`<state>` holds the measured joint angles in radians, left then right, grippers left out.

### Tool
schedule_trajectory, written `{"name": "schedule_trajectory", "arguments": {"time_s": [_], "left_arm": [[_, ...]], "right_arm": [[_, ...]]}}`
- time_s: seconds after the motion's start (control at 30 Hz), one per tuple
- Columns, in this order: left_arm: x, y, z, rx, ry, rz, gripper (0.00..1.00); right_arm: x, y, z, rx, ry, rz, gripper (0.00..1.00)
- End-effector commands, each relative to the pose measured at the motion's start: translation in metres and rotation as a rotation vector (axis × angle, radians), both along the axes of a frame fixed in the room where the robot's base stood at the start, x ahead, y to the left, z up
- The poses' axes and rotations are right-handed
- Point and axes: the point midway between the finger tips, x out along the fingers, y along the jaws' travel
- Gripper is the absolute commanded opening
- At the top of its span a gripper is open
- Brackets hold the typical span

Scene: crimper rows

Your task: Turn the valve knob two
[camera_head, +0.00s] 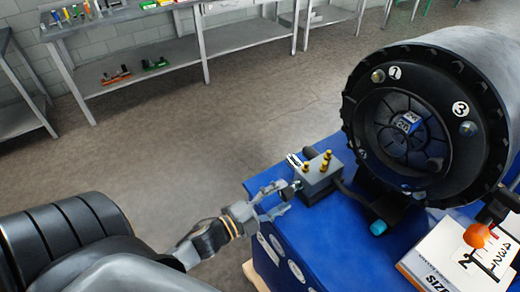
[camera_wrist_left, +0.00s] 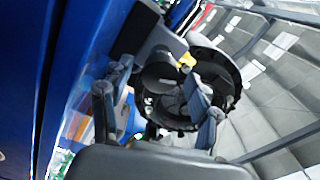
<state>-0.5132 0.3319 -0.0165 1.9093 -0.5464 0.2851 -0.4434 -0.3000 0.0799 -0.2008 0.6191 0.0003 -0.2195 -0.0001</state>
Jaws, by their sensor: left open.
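A small grey valve block (camera_head: 320,180) with several brass fittings stands on the blue bench near its left edge. A small knob-like part shows on its left face, but I cannot read a number on it. My left gripper (camera_head: 287,199) reaches in from the left and is open, its fingertips close to that face; I cannot tell whether they touch it. In the left wrist view the gripper's fingers (camera_wrist_left: 157,112) are spread, with a round black part (camera_wrist_left: 160,76) showing between them. My right gripper is not in view.
A large black crimper head (camera_head: 420,120) with numbered marks stands right of the block on the blue bench (camera_head: 350,240). A white-covered book (camera_head: 450,262) and an orange ball (camera_head: 477,235) are at the right. Grey shelves (camera_head: 150,62) stand behind; the floor between is clear.

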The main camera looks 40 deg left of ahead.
Motion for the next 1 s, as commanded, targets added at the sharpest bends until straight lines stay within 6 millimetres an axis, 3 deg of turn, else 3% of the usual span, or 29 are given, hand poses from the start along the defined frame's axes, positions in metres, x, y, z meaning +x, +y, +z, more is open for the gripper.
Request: {"name": "schedule_trajectory", "arguments": {"time_s": [0.2, 0.4, 0.6, 1.0], "left_arm": [[-0.047, 0.016, -0.002, 0.000, 0.005, 0.002, 0.62], [-0.076, 0.026, -0.001, -0.001, 0.002, 0.001, 0.62], [-0.085, 0.029, 0.000, 0.000, -0.001, -0.002, 0.62], [-0.085, 0.029, 0.000, 0.000, -0.001, -0.001, 0.62]], "right_arm": [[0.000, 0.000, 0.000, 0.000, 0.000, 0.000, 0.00], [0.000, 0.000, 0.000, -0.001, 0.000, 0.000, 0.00], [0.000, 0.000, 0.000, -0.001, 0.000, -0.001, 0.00], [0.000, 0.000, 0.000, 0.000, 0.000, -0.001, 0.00]]}}
